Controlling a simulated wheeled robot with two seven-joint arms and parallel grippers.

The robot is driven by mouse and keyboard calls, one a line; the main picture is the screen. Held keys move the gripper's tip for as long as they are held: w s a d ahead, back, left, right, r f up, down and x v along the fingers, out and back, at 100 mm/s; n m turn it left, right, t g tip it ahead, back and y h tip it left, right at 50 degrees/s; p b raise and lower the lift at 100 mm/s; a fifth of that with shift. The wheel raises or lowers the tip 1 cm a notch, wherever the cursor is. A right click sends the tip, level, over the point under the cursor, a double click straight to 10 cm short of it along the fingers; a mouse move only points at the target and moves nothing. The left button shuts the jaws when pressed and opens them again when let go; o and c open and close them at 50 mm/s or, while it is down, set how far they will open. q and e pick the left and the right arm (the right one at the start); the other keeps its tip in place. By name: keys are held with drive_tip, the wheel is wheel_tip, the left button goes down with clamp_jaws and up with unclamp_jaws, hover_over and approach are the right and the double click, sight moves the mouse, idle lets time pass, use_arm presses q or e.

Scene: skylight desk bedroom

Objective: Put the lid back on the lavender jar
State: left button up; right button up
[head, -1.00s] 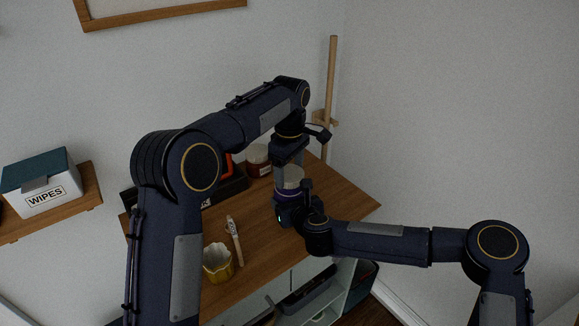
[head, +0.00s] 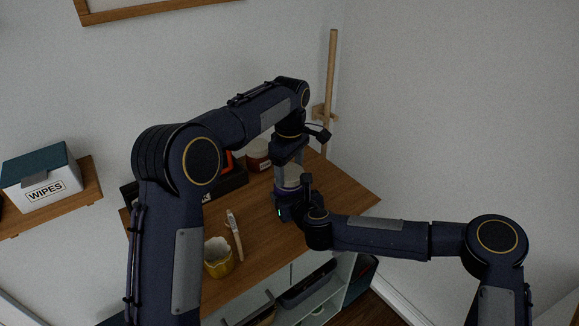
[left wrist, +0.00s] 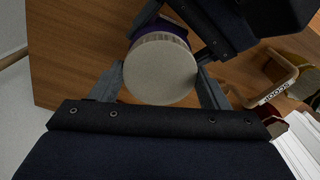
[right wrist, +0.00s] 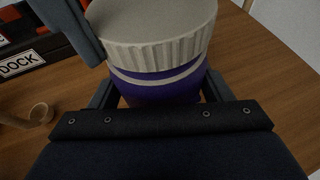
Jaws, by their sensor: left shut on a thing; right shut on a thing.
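The lavender jar (right wrist: 160,88), purple with a pale band, stands upright on the desk in the right wrist view. Its ribbed, off-white lid (right wrist: 155,30) sits at the jar's top, roughly level, with no clear gap; whether it is fully seated I cannot tell. My left gripper (left wrist: 162,88) is shut on the lid (left wrist: 162,68) from above, its fingers on either side. My right gripper (right wrist: 160,95) is shut around the jar's body from the side. In the head view, the lid (head: 293,176) and jar (head: 287,189) are partly hidden by my grippers.
On the wooden desk (head: 260,235) are a yellow cup (head: 218,262), a pale brush-like tool (head: 235,235) and a red jar with a pale lid (head: 258,158). A dark box (right wrist: 25,60) labelled DOCK stands behind. The desk's right corner is clear.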

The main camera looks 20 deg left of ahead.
use_arm(q)
drive_tip(key=shift+f, duration=0.25)
